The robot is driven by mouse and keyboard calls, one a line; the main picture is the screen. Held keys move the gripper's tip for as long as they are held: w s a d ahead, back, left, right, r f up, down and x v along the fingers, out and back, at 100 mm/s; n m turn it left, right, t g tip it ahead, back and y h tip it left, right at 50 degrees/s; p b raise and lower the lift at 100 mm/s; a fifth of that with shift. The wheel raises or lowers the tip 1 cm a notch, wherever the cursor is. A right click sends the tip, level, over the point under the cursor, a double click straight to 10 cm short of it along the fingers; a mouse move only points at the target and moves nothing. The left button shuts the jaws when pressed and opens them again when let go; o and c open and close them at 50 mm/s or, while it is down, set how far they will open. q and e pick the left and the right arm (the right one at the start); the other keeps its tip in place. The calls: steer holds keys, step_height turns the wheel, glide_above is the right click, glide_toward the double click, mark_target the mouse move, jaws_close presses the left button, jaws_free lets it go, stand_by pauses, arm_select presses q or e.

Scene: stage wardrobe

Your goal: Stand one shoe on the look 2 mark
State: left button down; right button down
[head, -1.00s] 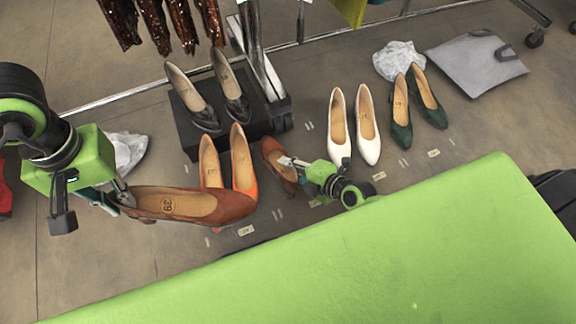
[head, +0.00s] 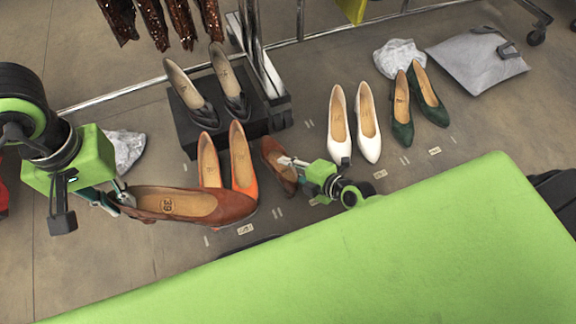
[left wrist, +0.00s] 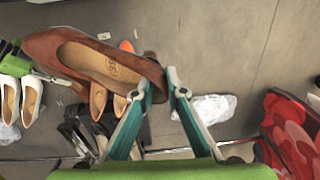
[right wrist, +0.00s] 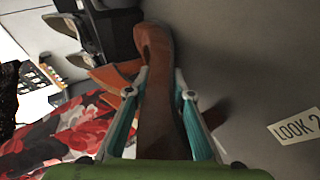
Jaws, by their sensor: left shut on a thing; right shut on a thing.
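My left gripper (head: 122,195) is shut on the heel end of a brown shoe (head: 205,207), marked 39 inside, its toe pointing right; the left wrist view shows it between the fingers (left wrist: 158,90). My right gripper (head: 296,163) is shut on another brown shoe (head: 272,152), in front of the black platform; in the right wrist view this shoe (right wrist: 155,65) runs lengthwise between the fingers. A white LOOK 2 label (right wrist: 297,127) lies on the floor right of that shoe in the right wrist view. I cannot tell which head-view label it is.
Orange shoes (head: 243,160) stand close between the two held shoes. Black shoes (head: 233,95) stand on a black platform (head: 190,137). White shoes (head: 369,130) and green shoes (head: 428,96) stand right. Small floor labels (head: 380,174) and short tape strips mark the floor.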

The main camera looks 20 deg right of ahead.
steer(key=c, duration=1.7)
jaws_free()
steer(key=shift+f, duration=0.1)
